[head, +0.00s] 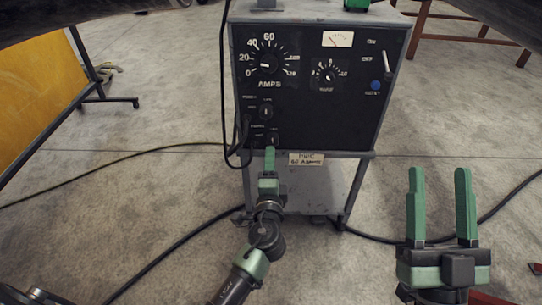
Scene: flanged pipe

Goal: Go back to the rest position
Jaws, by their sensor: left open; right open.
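A dark-faced welding machine (330,115) stands upright in the middle of the head view, with AMPS and smaller dials, a meter, a blue button and lower knobs. My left gripper (269,153) is in front of its lower edge, just below the lowest knob (272,138). Its green fingers are seen edge-on and overlap each other. Nothing shows between them, and I cannot tell whether they touch the machine. My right gripper (440,175) is at the lower right, apart from the machine. Its two green fingers are spread, pointing up the picture, with nothing between them.
A black cable (228,90) hangs down the machine's left side. More cables (165,262) run across the concrete floor on both sides. A yellow panel (38,95) on a dark frame stands at the left. Red metal legs (420,35) stand at the upper right.

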